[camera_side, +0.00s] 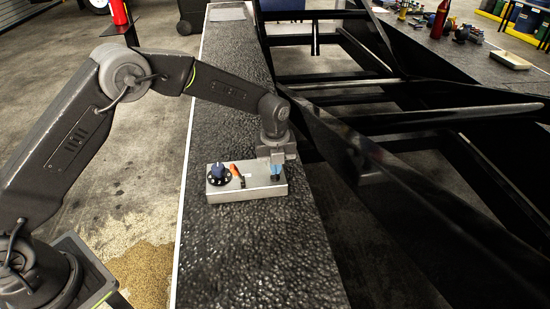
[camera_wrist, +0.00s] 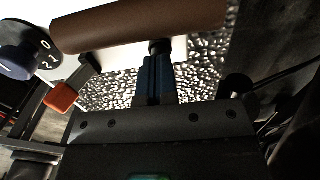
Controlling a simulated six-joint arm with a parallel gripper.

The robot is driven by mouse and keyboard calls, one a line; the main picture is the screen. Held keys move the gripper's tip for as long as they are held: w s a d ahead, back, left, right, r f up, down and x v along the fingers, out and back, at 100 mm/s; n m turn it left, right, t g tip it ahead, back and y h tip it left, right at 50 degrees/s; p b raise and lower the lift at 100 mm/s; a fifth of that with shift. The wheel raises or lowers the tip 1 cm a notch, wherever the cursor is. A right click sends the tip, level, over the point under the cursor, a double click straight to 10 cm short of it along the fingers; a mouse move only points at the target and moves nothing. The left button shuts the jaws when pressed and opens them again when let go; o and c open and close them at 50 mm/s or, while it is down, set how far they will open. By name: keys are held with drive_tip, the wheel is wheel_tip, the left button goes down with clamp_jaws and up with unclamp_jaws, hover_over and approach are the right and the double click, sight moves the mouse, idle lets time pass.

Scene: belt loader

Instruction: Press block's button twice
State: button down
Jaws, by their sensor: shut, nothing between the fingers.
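The block (camera_side: 222,194) is a silver box lying on the dark textured belt. It carries a blue knob (camera_side: 218,172) on a black dial at its left and an orange-tipped switch (camera_side: 235,170) in the middle. My gripper (camera_side: 277,172) points down at the block's right end, with its blue fingers together and empty. In the wrist view, the fingertips (camera_wrist: 157,62) are close to a small dark round part (camera_wrist: 160,46), possibly the button. Contact cannot be told. The button is mostly hidden by the fingers. The knob (camera_wrist: 18,60) and orange switch tip (camera_wrist: 62,97) show at the left.
The belt (camera_side: 245,260) is clear in front of and behind the block. A black metal frame (camera_side: 385,175) runs close along its right side. A brown rounded bar (camera_wrist: 140,22) crosses the top of the wrist view; I cannot tell what it is.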

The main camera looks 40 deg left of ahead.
drive_tip(key=shift+f, duration=0.15)
drive_tip(key=shift+s+f, duration=0.15)
drive_tip(key=shift+f, duration=0.9)
wheel_tip(320, 180, up, 15)
drive_tip(key=shift+w, duration=0.3)
drive_tip(key=shift+d, duration=0.1)
idle(2.2)
drive_tip(key=n+t, duration=0.3)
drive_tip(key=n, duration=0.2)
drive_tip(key=f+n+t+h, duration=0.1)
drive_tip(key=n+t, duration=0.2)
drive_tip(key=n, duration=0.2)
drive_tip(key=f+n+t, duration=0.1)
drive_tip(key=n+t, duration=0.2)
drive_tip(key=n, duration=0.3)
drive_tip(key=shift+s+d, duration=0.1)
drive_tip(key=shift+s, duration=0.2)
